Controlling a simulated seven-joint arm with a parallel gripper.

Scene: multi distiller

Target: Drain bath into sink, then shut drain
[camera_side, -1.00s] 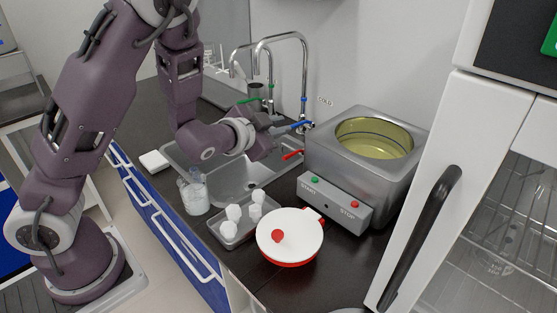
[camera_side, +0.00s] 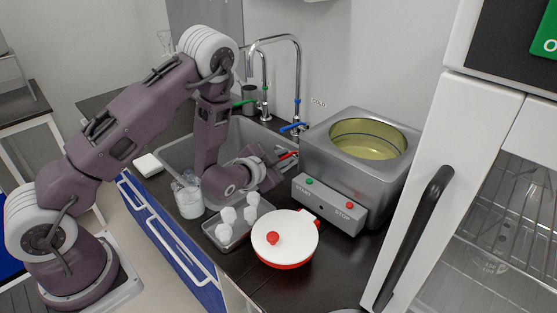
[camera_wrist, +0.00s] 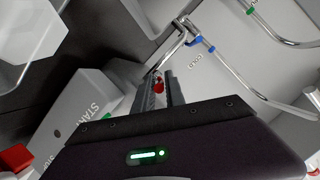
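The steel water bath (camera_side: 312,150) stands on the counter to the right of the sink, with yellowish liquid (camera_side: 372,146) inside. A red drain lever (camera_side: 288,155) sticks out from the bath's left side, over the sink (camera_side: 180,158). My gripper (camera_side: 283,166) is beside this lever, low over the sink's right part. In the wrist view my gripper (camera_wrist: 162,82) has its two fingers apart, with the red lever (camera_wrist: 158,88) between them near the tips. I cannot tell whether either finger touches it. The drain outlet is hidden.
Curved taps (camera_side: 298,85) with a blue handle (camera_side: 292,127) and a green handle (camera_side: 244,102) stand behind the sink. A control box (camera_side: 328,200), a white-lidded pan (camera_side: 290,235), a tray (camera_side: 238,238) of white pieces and a bottle (camera_side: 189,201) crowd the front.

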